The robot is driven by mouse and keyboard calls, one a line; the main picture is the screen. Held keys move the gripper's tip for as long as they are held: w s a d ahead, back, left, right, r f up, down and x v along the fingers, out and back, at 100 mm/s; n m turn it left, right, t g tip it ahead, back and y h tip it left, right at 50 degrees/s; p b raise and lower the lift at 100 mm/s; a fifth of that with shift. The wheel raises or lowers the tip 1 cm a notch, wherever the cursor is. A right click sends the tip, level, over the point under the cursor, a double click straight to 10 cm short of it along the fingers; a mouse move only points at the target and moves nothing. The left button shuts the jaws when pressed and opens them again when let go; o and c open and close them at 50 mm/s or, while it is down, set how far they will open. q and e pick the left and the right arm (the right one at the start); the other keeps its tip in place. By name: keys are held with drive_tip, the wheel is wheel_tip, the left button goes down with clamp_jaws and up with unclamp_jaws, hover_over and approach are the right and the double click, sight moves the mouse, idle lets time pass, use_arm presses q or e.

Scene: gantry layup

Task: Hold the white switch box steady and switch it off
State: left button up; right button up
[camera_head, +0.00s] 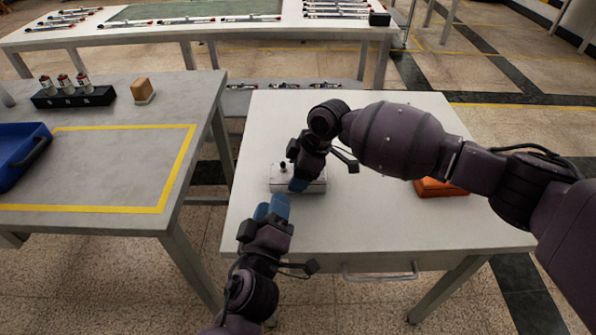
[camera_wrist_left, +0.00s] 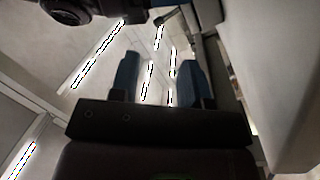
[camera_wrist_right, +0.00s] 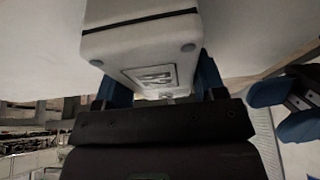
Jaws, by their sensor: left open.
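The white switch box (camera_head: 313,186) sits on the white table, left of its middle, with a small dark switch knob (camera_head: 283,168) on top. My right gripper (camera_head: 298,184) reaches over from the right. In the right wrist view, its blue fingers stand on both sides of the box (camera_wrist_right: 135,45) and appear to touch it; a label plate shows between them. My left gripper (camera_head: 272,206) is open and empty, just in front of the box near the table's left edge. Its fingers show apart in the left wrist view (camera_wrist_left: 159,80). The knob's position cannot be told.
An orange box (camera_head: 440,188) lies on the white table (camera_head: 400,235), partly behind my right arm. A grey table (camera_head: 95,170) at left holds a blue tray (camera_head: 20,150), a black rack (camera_head: 73,97) and a tan block (camera_head: 142,90). The white table's front right is clear.

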drive_tip(key=c, duration=0.5)
use_arm(q)
drive_tip(key=c, duration=0.4)
drive_tip(key=shift+s+a+f+h, duration=0.1)
drive_tip(key=shift+a+h, duration=0.25)
drive_tip(key=shift+h, duration=0.15)
clamp_jaws()
drive_tip(key=a+h, duration=0.1)
drive_tip(key=s+a+h, duration=0.1)
drive_tip(key=h, duration=0.1)
drive_tip(key=a+g+h, duration=0.1)
drive_tip(key=shift+s+a+f+n+h, duration=0.2)
drive_tip(key=shift+s+a+n+h, duration=0.1)
drive_tip(key=shift+n, duration=0.1)
drive_tip(key=shift+s+a+f+n+g+h, duration=0.1)
drive_tip(key=shift+s+a+n+g+h, duration=0.2)
drive_tip(key=shift+a, duration=0.3)
drive_tip(key=shift+s+a+f+n+g+h, duration=0.15)
drive_tip(key=shift+a+g+h, duration=0.1)
drive_tip(key=shift+a+h, duration=0.25)
drive_tip(key=shift+s+a+n+g+h, duration=0.2)
drive_tip(key=shift+a+n+g+h, duration=0.1)
drive_tip(key=shift+a, duration=0.35)
